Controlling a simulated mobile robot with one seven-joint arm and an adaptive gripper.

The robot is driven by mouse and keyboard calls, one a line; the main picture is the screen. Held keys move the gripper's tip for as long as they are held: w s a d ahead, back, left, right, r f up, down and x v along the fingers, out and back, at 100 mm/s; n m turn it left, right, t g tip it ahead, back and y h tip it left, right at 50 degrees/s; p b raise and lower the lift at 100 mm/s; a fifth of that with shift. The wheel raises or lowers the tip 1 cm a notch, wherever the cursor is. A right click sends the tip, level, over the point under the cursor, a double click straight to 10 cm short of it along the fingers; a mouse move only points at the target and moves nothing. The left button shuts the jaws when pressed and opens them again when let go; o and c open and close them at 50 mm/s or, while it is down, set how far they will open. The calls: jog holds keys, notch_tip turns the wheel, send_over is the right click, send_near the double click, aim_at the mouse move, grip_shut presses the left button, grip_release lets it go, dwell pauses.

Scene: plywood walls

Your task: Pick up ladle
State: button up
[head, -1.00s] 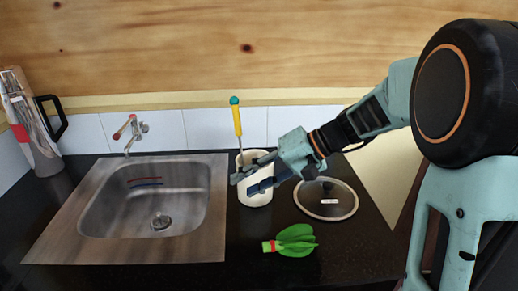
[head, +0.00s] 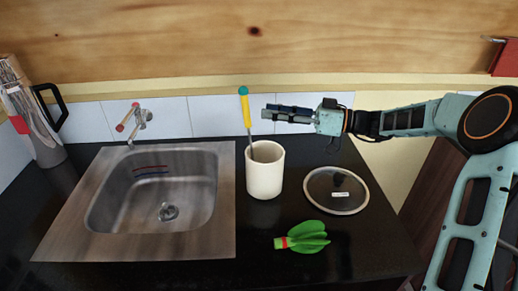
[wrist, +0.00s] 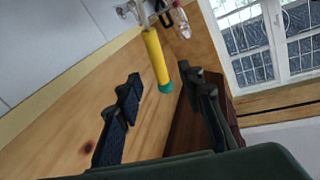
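The ladle stands in a white crock (head: 265,172) on the black counter, its yellow handle (head: 246,112) with a teal tip rising above the rim. Its lower end is hidden inside the crock. My gripper (head: 268,112) is level with the handle, just right of it and above the crock, pointing left. In the wrist view the two fingers are spread apart and the handle (wrist: 156,58) shows ahead in the gap between them, with its teal end towards me. The fingers do not appear closed on it.
A metal sink (head: 155,195) with a tap (head: 135,122) is left of the crock. A glass lid (head: 336,190) and a green leafy item (head: 303,238) lie to the right and front. A steel jug (head: 38,125) stands far left. Tiled wall runs behind.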

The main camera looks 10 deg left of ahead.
aim_at(246, 106)
jog(key=a, duration=0.2)
jog(key=a+p, duration=0.1)
jog(key=a, duration=0.1)
jog(key=a+p, duration=0.1)
jog(key=a, duration=0.2)
jog(key=shift+w+a+r, duration=0.1)
jog(key=shift+w+r, duration=0.25)
jog(key=shift+w+a+f, duration=0.1)
jog(key=shift+a, duration=0.35)
grip_shut()
